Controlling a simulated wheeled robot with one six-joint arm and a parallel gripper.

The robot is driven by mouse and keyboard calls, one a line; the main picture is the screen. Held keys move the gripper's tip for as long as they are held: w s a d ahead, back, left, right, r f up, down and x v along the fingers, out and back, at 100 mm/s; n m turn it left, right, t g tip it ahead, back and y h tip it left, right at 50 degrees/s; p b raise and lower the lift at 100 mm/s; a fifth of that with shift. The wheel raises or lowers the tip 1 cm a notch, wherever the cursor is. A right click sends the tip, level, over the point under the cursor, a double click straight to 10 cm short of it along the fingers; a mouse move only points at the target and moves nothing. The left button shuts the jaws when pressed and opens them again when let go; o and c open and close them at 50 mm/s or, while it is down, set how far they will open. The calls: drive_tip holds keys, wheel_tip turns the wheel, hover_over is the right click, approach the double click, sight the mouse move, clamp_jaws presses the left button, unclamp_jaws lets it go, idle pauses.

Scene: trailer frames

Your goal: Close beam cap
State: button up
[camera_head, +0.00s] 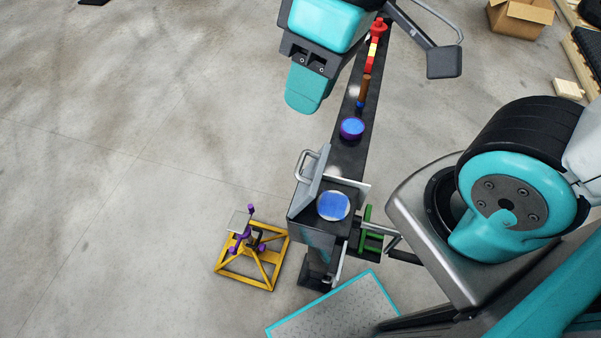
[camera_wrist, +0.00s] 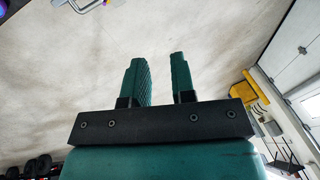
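A long dark beam (camera_head: 349,150) runs from the lower middle to the top of the head view. At its near end a grey cap with a metal handle (camera_head: 312,176) stands tilted up, beside a blue disc (camera_head: 333,206) in the exposed end. My gripper (camera_head: 303,98) is left of the beam's far half, apart from the near cap. In the wrist view my gripper (camera_wrist: 158,62) has its teal fingers apart with nothing between them.
A purple-blue disc (camera_head: 352,128) and red, yellow and brown parts (camera_head: 372,55) lie along the beam. A yellow frame (camera_head: 252,262) stands on the floor left of the near end. A tread plate (camera_head: 335,312) lies below. The floor at left is clear.

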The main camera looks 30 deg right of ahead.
sight(300, 178)
drive_tip(key=w+f+h+b, duration=0.1)
drive_tip(key=w+f+b, duration=0.2)
drive_tip(key=w+f, duration=0.1)
drive_tip(key=w+f+n+g+h+b, duration=0.1)
drive_tip(key=w+f+b, duration=0.2)
drive_tip(key=w+f, duration=0.1)
drive_tip(key=shift+w+d+f+h, duration=0.15)
drive_tip(key=shift+w+f+h, duration=0.25)
drive_tip(key=shift+w, duration=0.15)
clamp_jaws()
drive_tip(key=w+a+f+g+h+b, duration=0.1)
drive_tip(key=w+f+h+b, duration=0.25)
drive_tip(key=w+f, duration=0.35)
drive_tip(key=s+d+p+x, duration=0.1)
drive_tip(key=s+x, duration=0.1)
drive_tip(key=x, duration=1.1)
drive_tip(key=shift+r+n+y, duration=0.3)
drive_tip(key=shift+r+y, duration=0.05)
drive_tip(key=shift+s, duration=0.1)
